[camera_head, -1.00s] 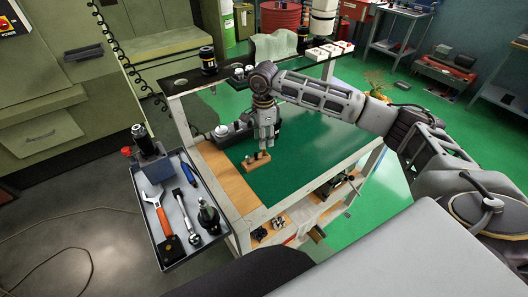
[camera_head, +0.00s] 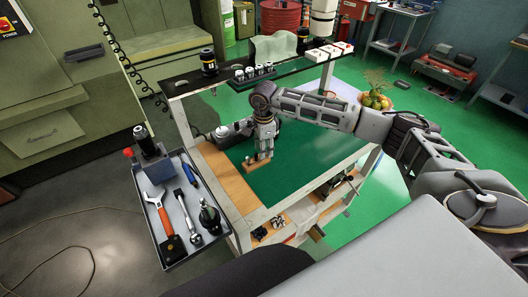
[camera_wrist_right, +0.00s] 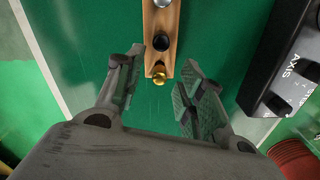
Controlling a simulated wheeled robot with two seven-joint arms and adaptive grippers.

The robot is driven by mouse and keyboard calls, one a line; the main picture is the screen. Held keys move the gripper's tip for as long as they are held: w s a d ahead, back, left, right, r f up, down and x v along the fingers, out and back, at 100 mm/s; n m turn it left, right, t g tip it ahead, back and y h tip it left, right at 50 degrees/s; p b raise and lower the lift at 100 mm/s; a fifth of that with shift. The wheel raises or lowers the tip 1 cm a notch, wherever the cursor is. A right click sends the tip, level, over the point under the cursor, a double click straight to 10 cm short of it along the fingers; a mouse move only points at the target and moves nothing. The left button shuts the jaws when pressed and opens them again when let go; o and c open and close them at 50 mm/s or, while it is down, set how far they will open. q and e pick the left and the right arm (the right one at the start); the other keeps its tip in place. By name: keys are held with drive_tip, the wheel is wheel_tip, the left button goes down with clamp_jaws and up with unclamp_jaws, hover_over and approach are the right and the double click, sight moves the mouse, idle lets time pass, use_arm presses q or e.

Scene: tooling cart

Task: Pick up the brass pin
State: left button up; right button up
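The brass pin (camera_wrist_right: 159,78) stands at the near end of a narrow wooden block (camera_wrist_right: 160,22) in the right wrist view. A black pin (camera_wrist_right: 161,42) and a silver pin stand in line behind it on the block. My right gripper (camera_wrist_right: 158,72) is open, with one finger on each side of the brass pin and a gap to both. In the head view the right gripper (camera_head: 264,149) points down at the wooden block (camera_head: 256,164) on the green cart top. The brass pin cannot be made out there. My left gripper is not in view.
A dark control box marked AXIS (camera_wrist_right: 292,62) lies close to the right finger in the wrist view. A tool tray (camera_head: 170,254) with wrench and ratchet hangs at the cart's left. A raised shelf (camera_head: 190,83) holds several small parts. The green top (camera_head: 310,165) is largely clear.

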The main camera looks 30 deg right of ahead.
drive_tip(key=shift+f, duration=0.7)
drive_tip(key=shift+c, duration=0.4)
clamp_jaws()
